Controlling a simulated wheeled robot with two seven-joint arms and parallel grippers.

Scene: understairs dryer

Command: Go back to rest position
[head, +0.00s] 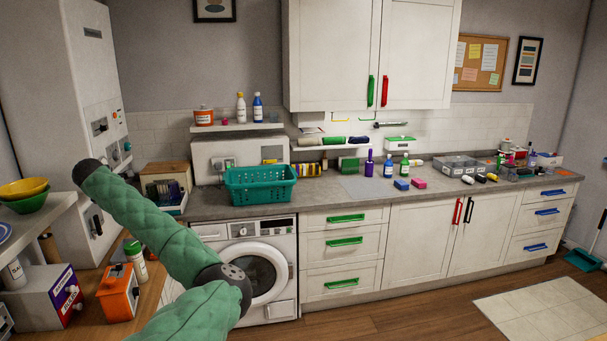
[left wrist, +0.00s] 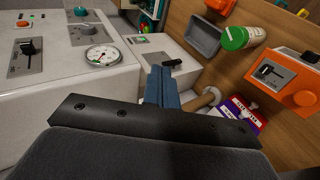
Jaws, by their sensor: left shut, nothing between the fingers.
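My left arm, in a padded green sleeve, crosses the lower left of the head view, with an elbow in front of the white front-loading machine (head: 284,249). Its far dark end is near the tall white cabinet unit (head: 92,60). I cannot make out the left fingers in the head view. In the left wrist view my left gripper (left wrist: 162,86) shows its blue fingers together, shut and empty. They are close to a white panel with a dark lever (left wrist: 172,64). My right gripper and arm are not in view.
A white panel with a gauge (left wrist: 102,58) fills the left of the left wrist view. An orange box (head: 118,292) and a green-lidded bottle (head: 136,262) stand low beside the arm. A teal basket (head: 260,184) sits on the counter.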

